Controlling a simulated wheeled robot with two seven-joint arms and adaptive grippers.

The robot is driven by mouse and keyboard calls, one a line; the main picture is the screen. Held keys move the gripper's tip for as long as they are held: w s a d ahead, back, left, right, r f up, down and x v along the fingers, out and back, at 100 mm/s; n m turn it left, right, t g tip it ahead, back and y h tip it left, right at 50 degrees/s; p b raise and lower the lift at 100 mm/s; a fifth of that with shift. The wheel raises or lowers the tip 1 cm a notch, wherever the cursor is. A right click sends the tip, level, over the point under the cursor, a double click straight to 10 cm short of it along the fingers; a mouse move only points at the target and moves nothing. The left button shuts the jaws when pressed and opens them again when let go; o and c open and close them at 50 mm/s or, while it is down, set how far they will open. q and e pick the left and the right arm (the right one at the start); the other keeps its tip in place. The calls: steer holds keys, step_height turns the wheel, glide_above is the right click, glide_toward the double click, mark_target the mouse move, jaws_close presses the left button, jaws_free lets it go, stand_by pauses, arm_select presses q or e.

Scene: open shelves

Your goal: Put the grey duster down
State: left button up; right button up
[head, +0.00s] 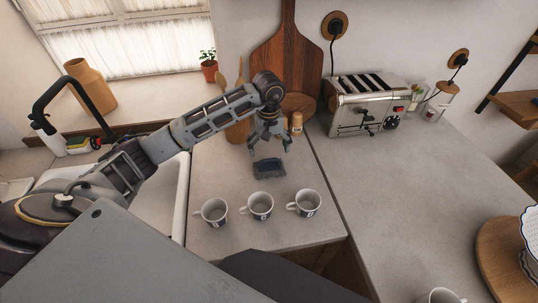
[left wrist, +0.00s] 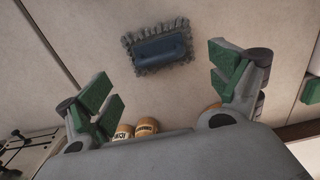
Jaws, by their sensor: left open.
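The grey duster (head: 269,168) lies on the countertop behind the row of mugs. It has a dark blue-grey back and a shaggy grey fringe, and it also shows in the left wrist view (left wrist: 160,48). My left gripper (head: 269,146) is above and just behind the duster, apart from it. Its green-padded fingers (left wrist: 165,88) are spread wide, with nothing between them. My right gripper is not in view.
Several mugs stand on the counter, three in a row (head: 260,206) in front of the duster. Small wooden-topped jars (head: 296,123) and cutting boards (head: 288,50) stand behind. A toaster (head: 368,103) is at the right, a sink (head: 175,190) at the left. The right counter is mostly clear.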

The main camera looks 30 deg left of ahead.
arm_select(q)
steer(key=shift+r+b, duration=0.4)
steer(key=shift+r, duration=1.7)
steer(key=shift+s+d, duration=0.1)
